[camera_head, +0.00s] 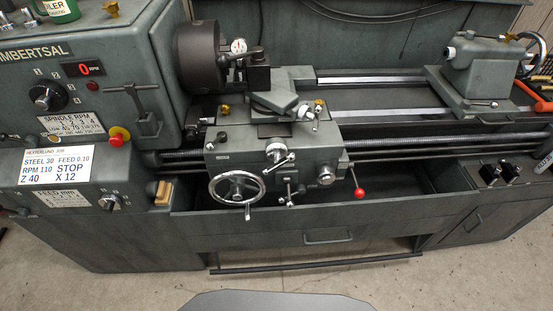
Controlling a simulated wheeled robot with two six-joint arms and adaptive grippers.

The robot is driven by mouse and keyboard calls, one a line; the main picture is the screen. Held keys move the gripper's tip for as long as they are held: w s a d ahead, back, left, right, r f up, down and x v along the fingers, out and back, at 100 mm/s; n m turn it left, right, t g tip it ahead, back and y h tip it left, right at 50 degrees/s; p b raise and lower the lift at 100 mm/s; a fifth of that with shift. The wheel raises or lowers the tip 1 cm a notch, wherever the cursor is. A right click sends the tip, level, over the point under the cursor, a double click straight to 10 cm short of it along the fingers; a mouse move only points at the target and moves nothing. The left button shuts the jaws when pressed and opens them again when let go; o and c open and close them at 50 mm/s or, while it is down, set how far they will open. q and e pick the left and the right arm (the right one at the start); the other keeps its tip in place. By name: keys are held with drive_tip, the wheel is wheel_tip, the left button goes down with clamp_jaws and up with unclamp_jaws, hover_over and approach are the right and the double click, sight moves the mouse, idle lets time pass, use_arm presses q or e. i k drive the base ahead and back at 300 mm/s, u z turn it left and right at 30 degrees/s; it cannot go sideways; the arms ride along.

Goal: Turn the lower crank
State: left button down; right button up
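A grey lathe carriage (258,148) sits left of the middle, on the rails. A large chrome handwheel (236,187) with a handle at its lower rim is low on the left of its front. Higher up, a small chrome crank (277,154) with a slanted arm is on the front face. A further small crank (308,111) is above it on the top slide. I cannot tell from the picture which of these the task calls the lower crank. Neither of my grippers is in view, and nothing touches the cranks.
A red-knobbed lever (359,193) sticks out right of the carriage. The chuck (200,56) is at the upper left, the tailstock (478,66) at the upper right. A control panel with a white label (58,173) is at the left. The floor in front is mostly clear.

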sight(278, 153)
drive_tip(key=z, duration=2.7)
drive_tip(key=i, duration=0.8)
drive_tip(key=u, duration=2.3)
